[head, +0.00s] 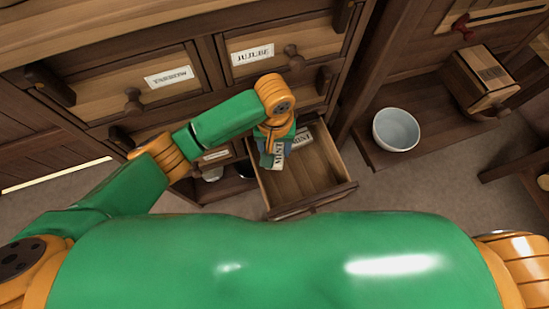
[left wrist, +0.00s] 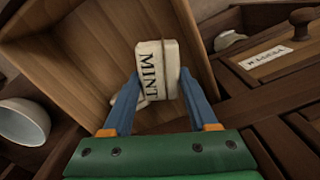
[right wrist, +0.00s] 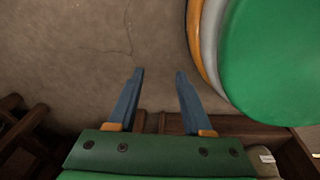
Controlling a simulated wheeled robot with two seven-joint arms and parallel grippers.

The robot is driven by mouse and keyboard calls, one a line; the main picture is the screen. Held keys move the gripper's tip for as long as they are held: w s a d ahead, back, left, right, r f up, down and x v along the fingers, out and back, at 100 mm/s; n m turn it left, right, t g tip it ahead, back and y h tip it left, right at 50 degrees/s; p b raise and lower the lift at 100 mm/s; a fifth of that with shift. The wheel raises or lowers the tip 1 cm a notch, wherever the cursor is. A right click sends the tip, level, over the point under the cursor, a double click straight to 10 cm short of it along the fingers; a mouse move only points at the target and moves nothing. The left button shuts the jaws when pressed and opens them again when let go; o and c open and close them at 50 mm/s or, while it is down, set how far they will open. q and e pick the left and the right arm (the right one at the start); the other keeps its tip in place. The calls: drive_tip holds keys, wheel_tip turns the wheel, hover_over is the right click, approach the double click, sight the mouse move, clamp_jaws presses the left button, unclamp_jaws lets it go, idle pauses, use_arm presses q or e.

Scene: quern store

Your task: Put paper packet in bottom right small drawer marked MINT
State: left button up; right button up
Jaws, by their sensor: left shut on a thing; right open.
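The pale paper packet (left wrist: 151,62), printed MINT, is between the fingers of my left gripper (left wrist: 159,84), which is shut on it. In the head view the packet (head: 279,153) hangs over the left part of an open wooden drawer (head: 316,175). The drawer's inside (left wrist: 85,55) shows behind the packet in the left wrist view. A second pale item with MINT lettering (head: 302,139) shows at the drawer's back; I cannot tell if it lies inside. My right gripper (right wrist: 160,74) is open and empty above the floor.
Closed drawers with knobs and labels, one reading JUJUBE (head: 253,54), are above the open drawer. A white bowl (head: 396,130) stands on a low shelf to the right, near a wooden box (head: 482,80). Bare floor (right wrist: 70,50) lies under my right gripper.

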use_arm(q)
drive_tip(key=shift+f, duration=0.55)
wheel_tip(320, 180, down, 4)
drive_tip(key=shift+f+b, duration=0.25)
drive_tip(key=shift+b, duration=0.9)
drive_tip(key=shift+f, duration=0.15)
use_arm(e)
drive_tip(key=shift+w+a+f, duration=0.3)
drive_tip(key=shift+w+f, duration=0.1)
drive_tip(key=shift+w, duration=0.25)
drive_tip(key=shift+w+a+f, duration=0.25)
drive_tip(key=shift+w+f, duration=0.1)
drive_tip(key=shift+w, duration=0.25)
use_arm(q)
drive_tip(key=o, duration=1.3)
drive_tip(key=shift+o, duration=0.2)
